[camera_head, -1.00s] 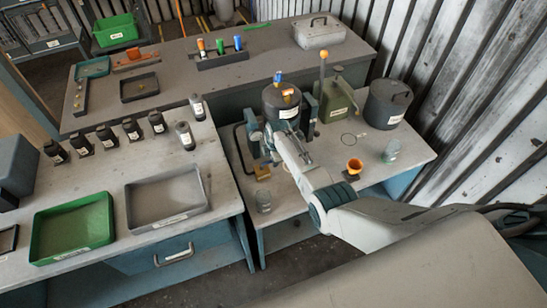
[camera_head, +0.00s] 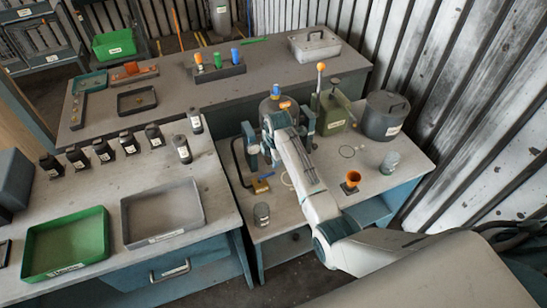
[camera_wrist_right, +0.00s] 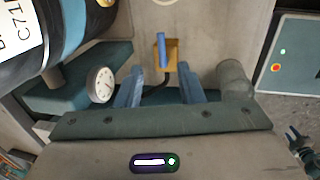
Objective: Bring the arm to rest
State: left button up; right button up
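My right arm (camera_head: 300,165) reaches in from the lower right over the right-hand bench (camera_head: 350,215). Its wrist is over the dark cylindrical canister (camera_head: 270,103) in its teal stand (camera_head: 251,150) and covers much of it. In the wrist view my right gripper (camera_wrist_right: 160,88) has its two blue fingers apart with nothing between them. A yellow block with a blue handle (camera_wrist_right: 163,52) lies beyond the fingertips, apart from them. The labelled canister (camera_wrist_right: 30,35) and a round gauge (camera_wrist_right: 101,84) show at left. My left gripper is not in view.
An orange funnel-like cup (camera_head: 352,179), two small jars (camera_head: 261,214) (camera_head: 389,162), a green can (camera_head: 335,113) and a lidded grey pot (camera_head: 384,117) surround the arm. Green (camera_head: 66,245) and grey (camera_head: 162,210) trays and several black bottles are on the left bench.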

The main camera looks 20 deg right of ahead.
jog(key=shift+s+r, duration=0.1)
jog(key=shift+r, duration=0.2)
jog(key=shift+s, duration=0.1)
